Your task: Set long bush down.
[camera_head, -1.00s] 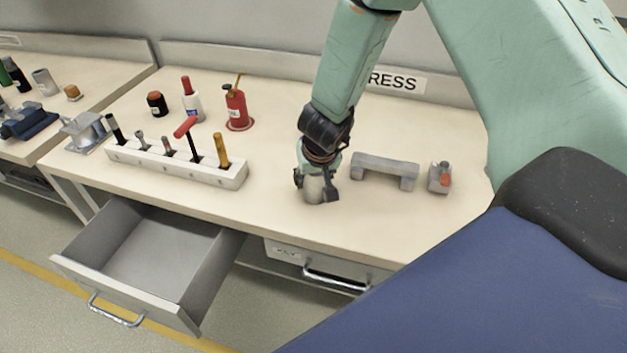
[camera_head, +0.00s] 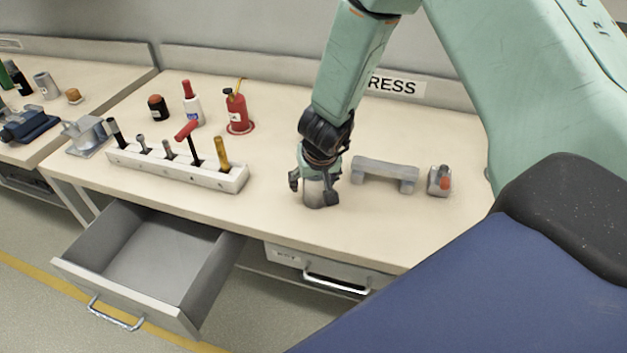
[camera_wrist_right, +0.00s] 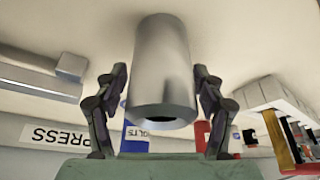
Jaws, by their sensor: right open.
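The long bush (camera_head: 314,197) is a plain grey metal cylinder. It stands upright on the bench top, near the front edge. My right gripper (camera_head: 312,188) is over it from above, with one finger on each side. In the right wrist view the bush (camera_wrist_right: 162,65) fills the middle between the fingers, and its hollow end faces the palm. The fingers of the right gripper (camera_wrist_right: 158,95) are open, with a gap on both sides of the bush. My left gripper is not in view.
A grey bridge-shaped block (camera_head: 385,172) and a small grey fixture with a red part (camera_head: 439,180) stand to the right. A white tool rack (camera_head: 175,168) is at the left, with a red can (camera_head: 237,112) behind it. A drawer (camera_head: 150,255) hangs open below.

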